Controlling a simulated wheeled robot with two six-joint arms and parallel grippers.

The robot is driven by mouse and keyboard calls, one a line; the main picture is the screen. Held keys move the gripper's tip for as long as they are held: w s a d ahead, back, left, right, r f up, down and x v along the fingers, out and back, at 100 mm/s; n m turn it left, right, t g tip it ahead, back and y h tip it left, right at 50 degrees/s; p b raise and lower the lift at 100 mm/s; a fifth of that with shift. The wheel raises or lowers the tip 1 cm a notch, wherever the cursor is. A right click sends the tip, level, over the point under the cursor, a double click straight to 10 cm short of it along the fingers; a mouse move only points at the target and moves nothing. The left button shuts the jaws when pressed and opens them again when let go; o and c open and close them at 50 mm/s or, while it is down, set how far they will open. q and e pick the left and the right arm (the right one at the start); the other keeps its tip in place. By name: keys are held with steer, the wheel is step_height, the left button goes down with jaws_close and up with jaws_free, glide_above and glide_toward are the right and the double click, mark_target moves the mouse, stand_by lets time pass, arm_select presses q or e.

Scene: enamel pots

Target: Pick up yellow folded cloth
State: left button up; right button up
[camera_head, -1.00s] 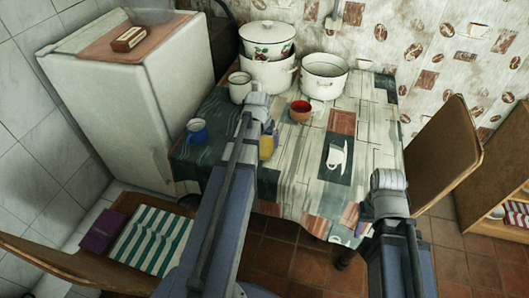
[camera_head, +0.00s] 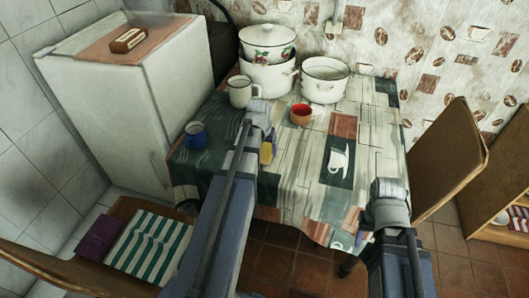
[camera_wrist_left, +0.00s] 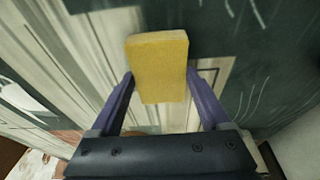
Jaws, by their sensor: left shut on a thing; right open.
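The yellow folded cloth (camera_head: 266,152) shows just right of my left wrist in the head view. In the left wrist view it is a thick yellow block (camera_wrist_left: 158,62) between the two fingers of my left gripper (camera_wrist_left: 160,80). That gripper is shut on it, with a finger at each side. I cannot tell whether the cloth touches the table. In the head view the left fingers are mostly hidden behind the wrist. My right gripper (camera_head: 385,205) is open and apart from the cloth, near the table's right front corner; its fingers are hard to see.
The table (camera_head: 310,180) holds a blue mug (camera_head: 196,135), a light mug (camera_head: 240,92), a red bowl (camera_head: 300,114), a white pot (camera_head: 324,80) and stacked pots (camera_head: 267,62). A chair (camera_head: 450,160) stands at the right. The table's middle right is clear.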

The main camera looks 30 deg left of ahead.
mark_target(264, 150)
arm_select(q)
steer(key=c, duration=0.4)
step_height(264, 150, up, 10)
steer(key=p, duration=1)
arm_select(e)
step_height(264, 150, up, 10)
